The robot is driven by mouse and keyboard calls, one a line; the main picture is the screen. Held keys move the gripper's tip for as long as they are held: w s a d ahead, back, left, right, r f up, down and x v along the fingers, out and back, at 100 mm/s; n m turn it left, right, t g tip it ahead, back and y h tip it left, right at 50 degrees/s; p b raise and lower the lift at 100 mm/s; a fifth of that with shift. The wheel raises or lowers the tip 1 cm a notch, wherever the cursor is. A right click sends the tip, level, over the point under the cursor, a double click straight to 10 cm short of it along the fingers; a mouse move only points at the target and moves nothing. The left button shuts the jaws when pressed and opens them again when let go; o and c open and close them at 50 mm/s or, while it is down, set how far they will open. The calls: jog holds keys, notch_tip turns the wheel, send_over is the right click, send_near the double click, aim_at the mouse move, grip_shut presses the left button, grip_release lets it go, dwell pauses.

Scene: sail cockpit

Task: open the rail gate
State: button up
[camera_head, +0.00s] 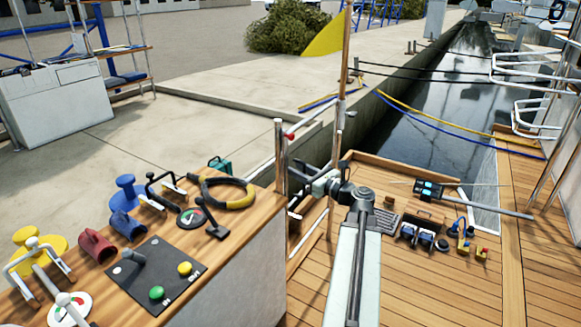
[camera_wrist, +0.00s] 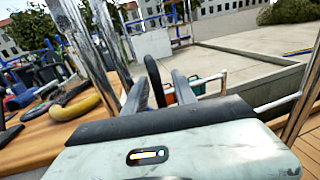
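The rail gate (camera_head: 311,124) shows in the head view as thin pale bars between a chrome post (camera_head: 280,150) and a wooden post on the right. A red knob (camera_head: 288,136) sits at its left end by the chrome post. In the wrist view, metal rail bars (camera_wrist: 275,103) show at the right and chrome posts (camera_wrist: 90,50) at the left. My gripper (camera_head: 303,172) is beside the chrome post. In the wrist view its fingers (camera_wrist: 160,85) are apart, with a dark curved piece between them; I cannot tell what it is or whether they touch it.
A wooden console (camera_head: 225,240) with levers, winches and a yellow-black ring (camera_head: 228,190) stands at the left. Small gear, including a black toolbox (camera_head: 424,222), lies on the right-hand deck. Bare deck is at the lower right. Water lies beyond the deck.

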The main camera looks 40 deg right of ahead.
jog(key=shift+w+a, duration=0.1)
jog(key=shift+w, duration=0.3)
grip_shut()
dwell(1.1)
